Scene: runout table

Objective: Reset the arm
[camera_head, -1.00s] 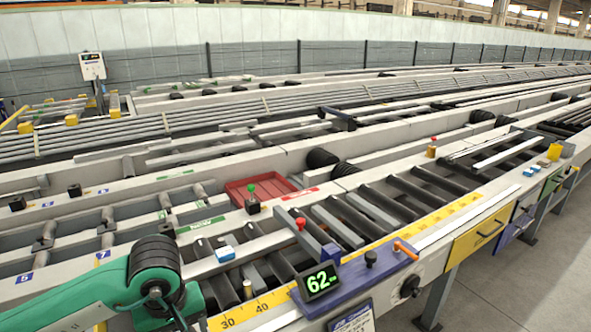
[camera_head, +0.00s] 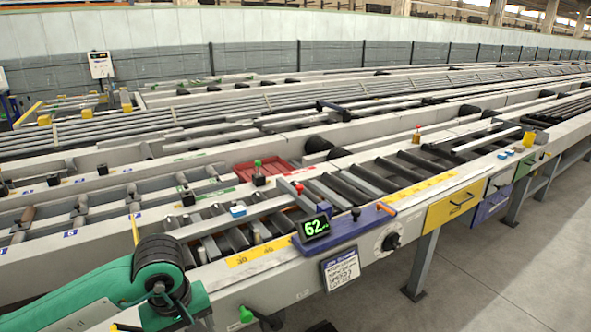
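My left arm, green and black, comes in at the lower left of the head view, in front of the table's near edge. Its gripper is not clearly visible; the wrist end runs off the bottom of the picture. My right arm and gripper are not in view. The runout table (camera_head: 285,287) stretches from the lower left to the upper right. A blue stop unit (camera_head: 350,233) with a green-lit display (camera_head: 315,227) reading 62 sits on its near rail. No object is seen held.
A red tray (camera_head: 265,170) lies among the rollers. A labelled card (camera_head: 341,269) hangs below the display. Grey floor (camera_head: 480,290) is clear at the lower right.

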